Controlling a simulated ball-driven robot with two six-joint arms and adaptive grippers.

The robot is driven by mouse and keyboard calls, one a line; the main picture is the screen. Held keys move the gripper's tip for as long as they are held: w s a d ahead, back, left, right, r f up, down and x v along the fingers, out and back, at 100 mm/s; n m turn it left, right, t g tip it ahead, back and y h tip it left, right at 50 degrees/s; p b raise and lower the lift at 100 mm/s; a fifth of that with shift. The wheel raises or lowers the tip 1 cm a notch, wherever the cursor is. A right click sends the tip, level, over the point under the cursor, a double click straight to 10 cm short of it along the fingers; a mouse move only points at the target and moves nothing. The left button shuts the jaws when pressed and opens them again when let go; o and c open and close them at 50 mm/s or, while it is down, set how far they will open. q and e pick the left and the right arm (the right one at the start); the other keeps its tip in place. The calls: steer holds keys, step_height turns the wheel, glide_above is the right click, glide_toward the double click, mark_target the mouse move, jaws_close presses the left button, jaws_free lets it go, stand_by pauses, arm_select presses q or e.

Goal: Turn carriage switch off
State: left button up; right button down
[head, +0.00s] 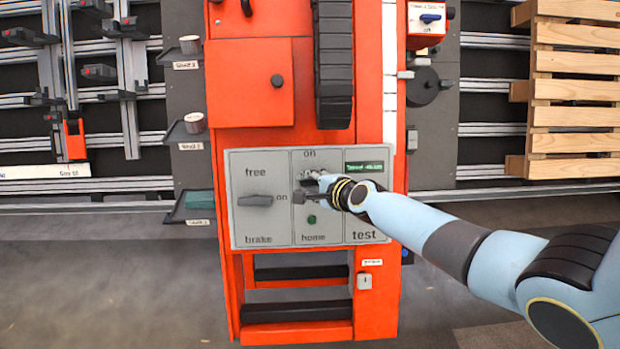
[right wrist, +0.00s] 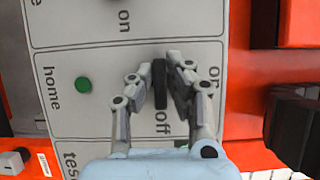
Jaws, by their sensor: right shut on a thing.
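The carriage switch (right wrist: 160,80) is a dark bar handle in the middle section of a grey panel (head: 240,170). In the right wrist view its long side lines up with the printed word "off" below it, and "on" is printed to its right. In the head view the bar lies about level, partly hidden by my gripper. My right gripper (right wrist: 160,90) is shut on the handle, one finger on each long side; it also shows in the head view (head: 312,188). My left gripper is in neither view.
A second dark handle (head: 255,201) sits left, between "free" and "brake". A green button (head: 311,219) is just below the switch. A small green display (head: 364,167) is at the right. The panel is on a red cabinet (head: 397,150); a wooden pallet (head: 575,88) stands right.

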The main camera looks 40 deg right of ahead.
steer(key=shift+s+f, duration=0.1)
stand_by(0.4)
steer(key=c, duration=1.3)
jaws_free()
steer(key=v, duration=1.2)
